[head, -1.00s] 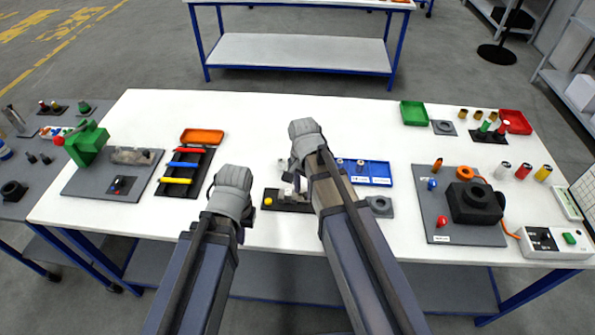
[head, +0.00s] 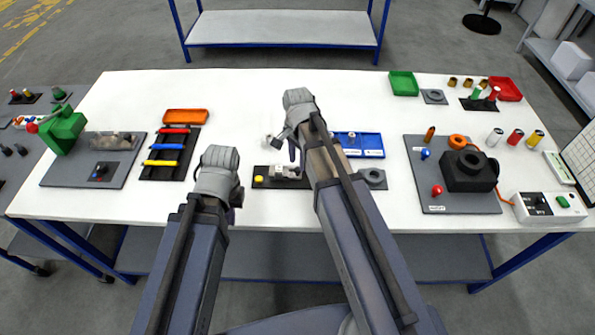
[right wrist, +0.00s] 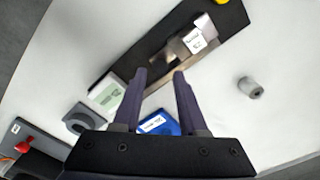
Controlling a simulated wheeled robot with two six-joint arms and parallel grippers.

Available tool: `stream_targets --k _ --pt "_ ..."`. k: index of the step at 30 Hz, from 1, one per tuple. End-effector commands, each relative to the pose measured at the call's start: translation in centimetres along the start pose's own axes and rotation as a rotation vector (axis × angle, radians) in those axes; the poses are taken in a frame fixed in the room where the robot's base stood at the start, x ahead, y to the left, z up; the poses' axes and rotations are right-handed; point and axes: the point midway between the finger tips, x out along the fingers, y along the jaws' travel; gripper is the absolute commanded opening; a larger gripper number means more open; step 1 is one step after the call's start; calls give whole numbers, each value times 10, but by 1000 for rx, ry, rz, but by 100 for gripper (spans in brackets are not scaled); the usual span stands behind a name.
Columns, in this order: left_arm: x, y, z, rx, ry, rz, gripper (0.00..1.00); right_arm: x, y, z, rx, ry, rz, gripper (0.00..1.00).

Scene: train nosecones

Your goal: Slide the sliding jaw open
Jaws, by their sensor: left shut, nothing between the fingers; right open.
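The sliding-jaw fixture is a dark plate (head: 265,183) with a yellow button (head: 259,179) at its left end and a pale metal jaw block (head: 286,171). In the right wrist view the plate (right wrist: 132,64) runs diagonally, with the metal jaw (right wrist: 190,40) bearing a white label. My right gripper (head: 294,152) is open and empty, above and just behind the plate in the head view. Its two dark fingers (right wrist: 160,74) point at the plate, apart from the jaw. My left gripper (head: 236,198) is shut and empty, left of the plate; its fingertips are mostly hidden.
A grey cylinder (right wrist: 250,88) stands on the table behind the fixture. A blue tray (head: 372,146) and a grey block with a round hole (head: 372,178) are close on the right. A rack of coloured bars (head: 150,172) is at left.

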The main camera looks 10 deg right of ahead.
Motion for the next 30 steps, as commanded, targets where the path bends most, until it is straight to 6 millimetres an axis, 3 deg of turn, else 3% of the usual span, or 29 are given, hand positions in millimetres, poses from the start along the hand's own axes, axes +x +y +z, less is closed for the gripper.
stream_targets --k 1,6,17,28,30 --pt "14 1 -1 0 0 0 0 14 0 0 0 0 0 42" --pt "29 3 -2 0 0 0 0 29 0 0 0 0 0 42" --pt "30 3 -2 0 0 0 0 31 0 0 -1 0 0 42" --pt "30 3 -2 0 0 0 0 31 0 0 0 0 0 1" --pt "30 3 -2 0 0 0 0 31 0 0 0 0 0 0"
